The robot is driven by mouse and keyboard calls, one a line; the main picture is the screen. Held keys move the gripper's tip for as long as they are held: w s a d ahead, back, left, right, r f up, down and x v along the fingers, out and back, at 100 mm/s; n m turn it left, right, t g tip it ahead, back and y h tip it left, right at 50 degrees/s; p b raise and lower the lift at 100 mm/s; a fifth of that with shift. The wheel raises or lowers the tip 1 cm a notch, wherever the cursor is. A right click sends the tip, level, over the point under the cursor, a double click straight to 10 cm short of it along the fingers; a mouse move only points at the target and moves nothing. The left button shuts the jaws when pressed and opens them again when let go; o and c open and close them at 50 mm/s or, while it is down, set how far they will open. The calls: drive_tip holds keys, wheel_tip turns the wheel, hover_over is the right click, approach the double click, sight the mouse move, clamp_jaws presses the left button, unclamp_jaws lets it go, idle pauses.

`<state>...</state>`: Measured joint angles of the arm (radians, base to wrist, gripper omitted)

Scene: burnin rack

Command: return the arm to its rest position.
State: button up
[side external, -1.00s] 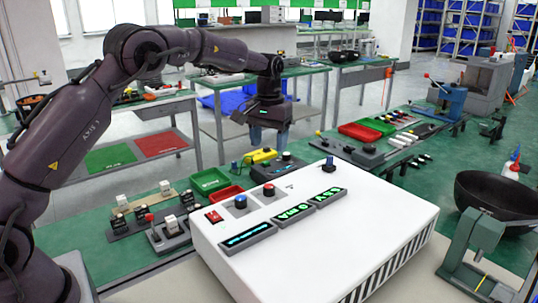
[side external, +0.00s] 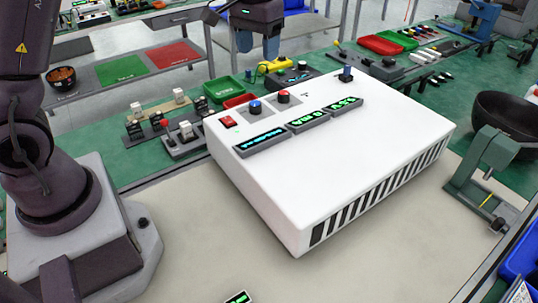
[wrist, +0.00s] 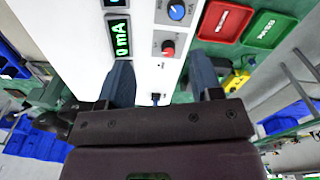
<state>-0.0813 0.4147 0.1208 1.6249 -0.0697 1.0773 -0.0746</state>
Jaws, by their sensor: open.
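My gripper (side external: 258,45) is open, with its two blue fingers pointing down. In the side external view it hangs high, beyond the far edge of the white instrument box (side external: 370,145), near the top of the picture. The box has a blue knob (side external: 255,107), a red knob (side external: 283,97), a red switch (side external: 228,121) and lit green displays. Most of my upper arm is out of the side view.
A grey-green stand (side external: 490,165) and black bowl (side external: 505,120) are at right. The bench in front is mostly clear.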

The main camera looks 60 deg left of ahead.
drive_tip(key=s+d+r+m+t, duration=0.1)
drive_tip(key=s+d+r+t, duration=0.1)
drive_tip(key=s, duration=0.9)
drive_tip(key=s+d+r+m+t, duration=0.2)
drive_tip(key=s+d+r, duration=0.3)
drive_tip(key=s, duration=0.6)
drive_tip(key=shift+s+d+r+t, duration=0.15)
drive_tip(key=shift+s+r+t, duration=0.3)
drive_tip(key=shift+t, duration=0.15)
